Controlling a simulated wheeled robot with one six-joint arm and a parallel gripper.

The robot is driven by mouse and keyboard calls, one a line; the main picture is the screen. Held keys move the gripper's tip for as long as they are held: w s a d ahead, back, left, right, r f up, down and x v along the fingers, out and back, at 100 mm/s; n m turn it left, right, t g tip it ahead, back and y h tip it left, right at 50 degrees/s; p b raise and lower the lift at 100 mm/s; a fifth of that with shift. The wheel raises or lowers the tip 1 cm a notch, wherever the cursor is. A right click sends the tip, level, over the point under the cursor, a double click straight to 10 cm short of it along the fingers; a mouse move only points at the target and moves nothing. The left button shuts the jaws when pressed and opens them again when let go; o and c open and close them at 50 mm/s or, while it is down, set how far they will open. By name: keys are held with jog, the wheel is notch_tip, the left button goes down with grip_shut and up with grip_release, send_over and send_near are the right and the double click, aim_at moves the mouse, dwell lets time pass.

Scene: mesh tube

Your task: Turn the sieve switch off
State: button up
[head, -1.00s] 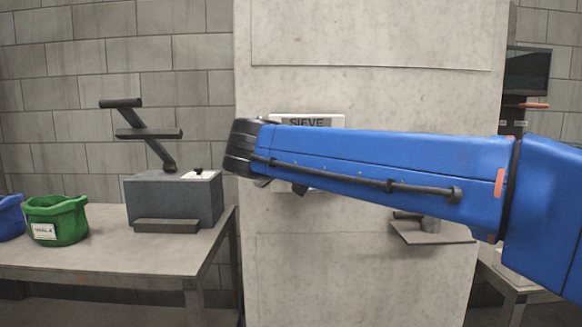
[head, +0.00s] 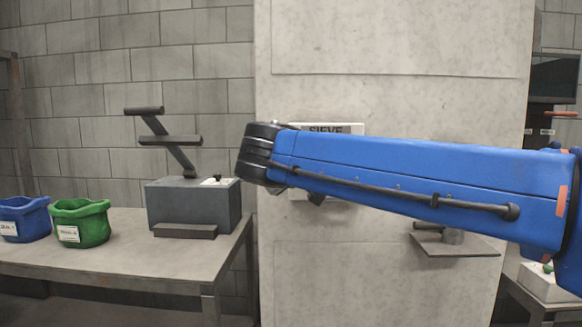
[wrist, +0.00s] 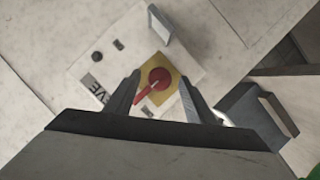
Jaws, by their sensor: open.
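The sieve switch (wrist: 157,80) is a red rotary knob with a handle on a yellow plate. The plate is part of a pale panel lettered SIEVE on the tall grey cabinet. In the head view the fingers are mostly hidden behind my arm.
A bench (head: 110,262) at left holds a green bin (head: 80,225), a blue bin (head: 25,220) and a grey machine (head: 193,203) with dark bars. A small shelf (head: 455,243) juts from the cabinet (head: 400,40) below my arm.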

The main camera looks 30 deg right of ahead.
jog(key=v, duration=1.4)
jog(key=shift+s+a, duration=0.2)
dwell(0.3)
jog(key=shift+r, duration=0.1)
dwell(0.4)
jog(key=s+f+g+y, duration=0.1)
jog(key=s+f+y, duration=0.2)
jog(key=f, duration=1)
jog(key=s+f+n+g+y, duration=0.1)
jog(key=s+f+g+y, duration=0.1)
jog(key=f, duration=1.1)
jog(key=s+f+g+y, duration=0.1)
jog(key=s+f+y, duration=0.3)
jog(key=f, duration=0.9)
jog(key=shift+s+a+g+y, duration=0.2)
jog(key=shift+s+g+y, duration=0.2)
jog(key=shift+y, duration=0.6)
